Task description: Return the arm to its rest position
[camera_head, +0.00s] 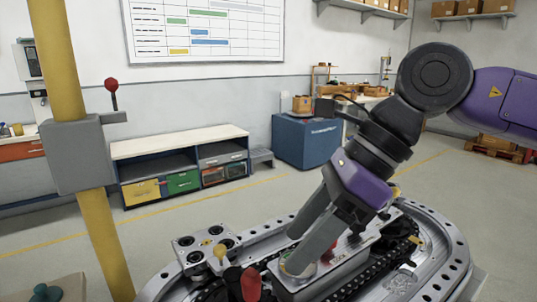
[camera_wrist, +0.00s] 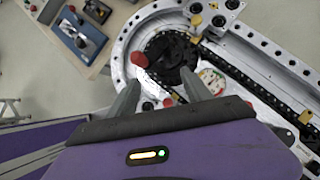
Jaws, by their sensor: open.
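My purple and black arm (camera_head: 380,135) reaches in from the right in the head view and slopes down to the left. My gripper (camera_head: 293,252) is at its lower end, pointing down over the metal ring track (camera_head: 455,285). In the wrist view my gripper (camera_wrist: 160,82) shows its two grey fingers spread apart, with nothing held between them. Beyond the fingers lie the track's dark chain wheel and a red ball knob (camera_wrist: 138,59) on a pale stem. The fingers hide part of the track, and I cannot tell their exact height above it.
A yellow post (camera_head: 104,235) with a grey box (camera_head: 75,155) and red-knobbed lever (camera_head: 111,86) stands at the left. A low cabinet (camera_head: 180,145) and a blue box (camera_head: 300,145) stand behind. Open floor lies between them and the track. A side table (camera_wrist: 88,35) shows in the wrist view.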

